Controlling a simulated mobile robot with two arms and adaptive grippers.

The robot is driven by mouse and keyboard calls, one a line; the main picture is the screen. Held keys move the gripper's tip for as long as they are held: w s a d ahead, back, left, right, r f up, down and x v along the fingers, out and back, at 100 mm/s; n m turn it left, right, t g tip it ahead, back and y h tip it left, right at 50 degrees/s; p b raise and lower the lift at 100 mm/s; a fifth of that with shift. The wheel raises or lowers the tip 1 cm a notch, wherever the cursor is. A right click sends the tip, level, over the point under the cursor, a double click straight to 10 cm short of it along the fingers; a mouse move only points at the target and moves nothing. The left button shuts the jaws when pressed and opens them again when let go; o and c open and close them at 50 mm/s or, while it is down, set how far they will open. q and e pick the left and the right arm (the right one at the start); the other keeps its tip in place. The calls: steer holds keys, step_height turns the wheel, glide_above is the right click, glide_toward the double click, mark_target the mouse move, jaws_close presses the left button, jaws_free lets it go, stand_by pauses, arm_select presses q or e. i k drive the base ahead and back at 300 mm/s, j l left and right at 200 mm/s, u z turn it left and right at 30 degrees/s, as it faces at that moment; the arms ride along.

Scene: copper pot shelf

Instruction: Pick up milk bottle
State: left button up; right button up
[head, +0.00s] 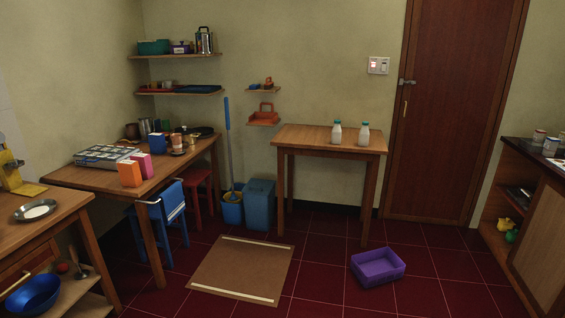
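Two white milk bottles with teal caps stand upright on a small wooden table (310,137) against the far wall. The left milk bottle (336,134) and the right milk bottle (363,135) are close together but apart, near the table's right front edge. They look alike. Neither of my grippers shows in the head view.
A purple bin (377,267) lies on the red tiled floor in front of the table. A brown mat (241,268) lies left of it. A blue bin (260,205) and a mop bucket (232,208) stand left of the table. A long cluttered table (70,178) stands at left, a cabinet (545,160) at right.

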mark_target(337, 134)
steer(key=i, duration=2.05)
